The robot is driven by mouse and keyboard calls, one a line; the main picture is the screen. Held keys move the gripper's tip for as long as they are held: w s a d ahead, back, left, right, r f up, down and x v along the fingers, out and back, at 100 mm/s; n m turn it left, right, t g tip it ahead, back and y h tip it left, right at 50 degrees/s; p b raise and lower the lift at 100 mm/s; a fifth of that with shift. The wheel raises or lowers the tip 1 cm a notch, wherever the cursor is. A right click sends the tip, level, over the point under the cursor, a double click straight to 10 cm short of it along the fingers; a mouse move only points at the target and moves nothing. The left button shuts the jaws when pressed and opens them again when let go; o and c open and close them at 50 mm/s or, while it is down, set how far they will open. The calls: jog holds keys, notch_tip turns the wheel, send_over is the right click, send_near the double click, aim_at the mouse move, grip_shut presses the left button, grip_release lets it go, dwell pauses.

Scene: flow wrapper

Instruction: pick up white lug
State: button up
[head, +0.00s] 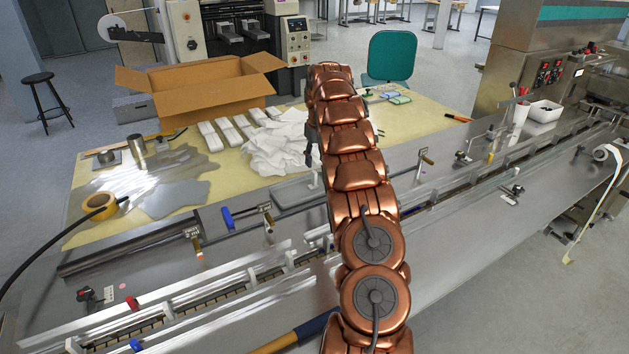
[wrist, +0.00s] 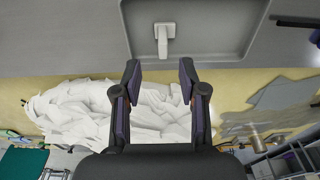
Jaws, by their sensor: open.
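The white lug (wrist: 163,40) lies in a shallow grey tray (wrist: 225,50) in the wrist view, with a square end and a narrower bar extending toward my gripper. In the head view, the lug (head: 315,181) shows small and pale in the tray (head: 287,196), close beside my arm. My gripper (wrist: 160,73) is open and empty. In the wrist view, its two dark fingertips are spread apart just short of the lug's narrow end, roughly in line with it. In the head view, the gripper is mostly hidden behind my copper arm.
A pile of white cloth or sheet (head: 279,147) lies on the yellowish table (head: 432,118) behind the tray. An open cardboard box (head: 206,88) and several white blocks stand farther back. The machine's metal rail (head: 262,287) and small clamps run along the front.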

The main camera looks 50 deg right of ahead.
aim_at(314, 172)
jog(key=shift+w+a+f+p, duration=0.15)
jog(key=shift+f+p, duration=0.5)
jog(key=shift+f, duration=0.95)
jog(key=shift+w+f+p, duration=0.15)
jog(key=shift+f+p, duration=0.5)
jog(key=shift+f, duration=0.95)
jog(key=shift+c, duration=0.4)
grip_shut()
